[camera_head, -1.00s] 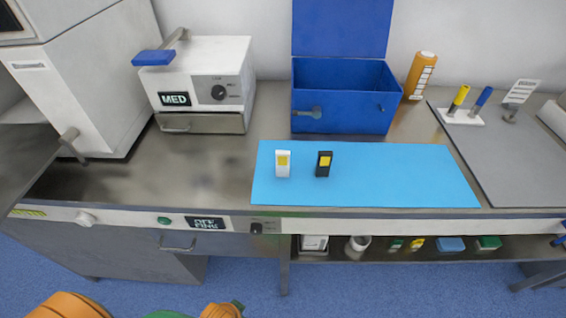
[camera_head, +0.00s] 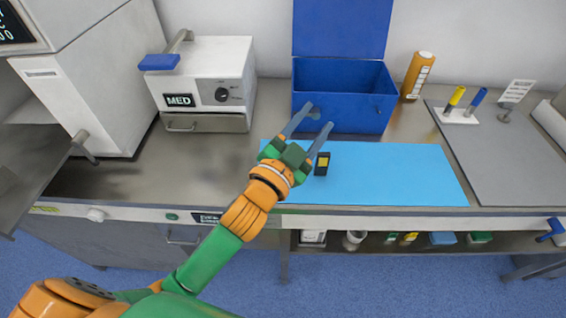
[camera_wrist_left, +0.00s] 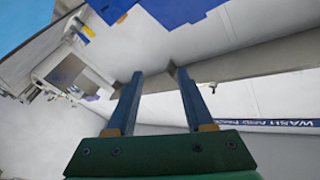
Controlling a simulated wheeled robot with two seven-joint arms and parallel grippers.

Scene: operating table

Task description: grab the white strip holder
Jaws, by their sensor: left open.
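My left gripper (camera_head: 319,116) is over the blue mat (camera_head: 400,175), its two fingers apart and empty, pointing up and right toward the blue box in the head view. The white strip holder is not visible now; my left gripper and wrist cover the spot on the mat where it stood. The black strip holder (camera_head: 322,163) with a yellow label stands on the mat just right of the gripper. In the left wrist view the open fingers (camera_wrist_left: 156,74) have nothing between them, and no holder shows there. My right gripper is not in view.
An open blue box (camera_head: 345,100) stands behind the mat, close to the fingertips. A white MED device (camera_head: 205,80) is at the back left. An orange bottle (camera_head: 417,77) and a small stand with yellow and blue handles (camera_head: 458,116) are at right. The mat's right half is clear.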

